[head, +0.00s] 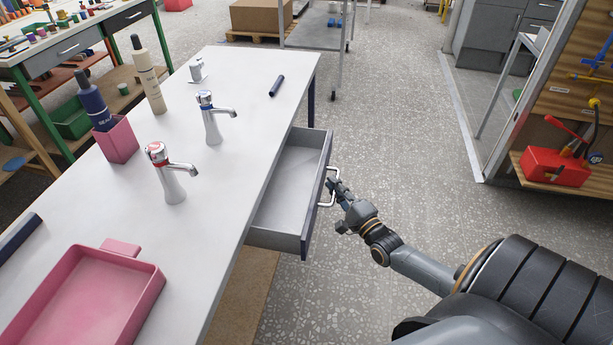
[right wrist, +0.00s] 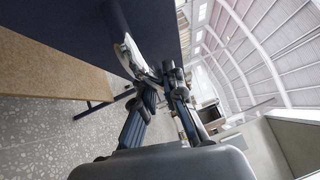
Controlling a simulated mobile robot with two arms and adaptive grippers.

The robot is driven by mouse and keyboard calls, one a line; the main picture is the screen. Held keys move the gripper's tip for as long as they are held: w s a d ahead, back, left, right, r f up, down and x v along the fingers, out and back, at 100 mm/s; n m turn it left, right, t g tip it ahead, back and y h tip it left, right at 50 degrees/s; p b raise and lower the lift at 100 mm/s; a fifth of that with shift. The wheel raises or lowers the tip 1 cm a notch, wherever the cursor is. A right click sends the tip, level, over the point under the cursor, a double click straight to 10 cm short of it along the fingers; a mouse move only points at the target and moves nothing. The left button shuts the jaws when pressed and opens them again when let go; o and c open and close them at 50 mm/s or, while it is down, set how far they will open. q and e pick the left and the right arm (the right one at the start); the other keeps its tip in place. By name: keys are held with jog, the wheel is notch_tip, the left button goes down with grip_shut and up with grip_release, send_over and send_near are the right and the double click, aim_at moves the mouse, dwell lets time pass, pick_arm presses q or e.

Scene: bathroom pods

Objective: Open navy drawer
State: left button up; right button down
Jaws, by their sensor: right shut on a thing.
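The navy drawer (head: 317,195) under the white table stands pulled out, and its pale inside is empty in the head view. A white bar handle (head: 327,186) is on its front. My right gripper (head: 336,190) is at the handle, shut on it. In the right wrist view the fingers (right wrist: 160,78) close around the white handle (right wrist: 128,55), close to the dark navy drawer front (right wrist: 150,25). My left gripper is not in view.
The white table (head: 225,210) bears two taps, a pink tray (head: 85,300), a pink cup (head: 115,140) with a navy bottle, and a cream bottle (head: 148,78). The speckled floor right of the drawer is clear. A wooden rack with a red box (head: 555,167) stands at the right.

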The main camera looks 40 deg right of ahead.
jog(key=s+d, duration=0.8)
jog(key=s, duration=0.2)
jog(key=shift+d, duration=0.25)
jog(key=c, duration=1.4)
grip_release()
jog(key=s+a+f, duration=0.1)
jog(key=s, duration=1)
jog(key=shift+s+f, duration=0.3)
jog(key=shift+s, duration=0.1)
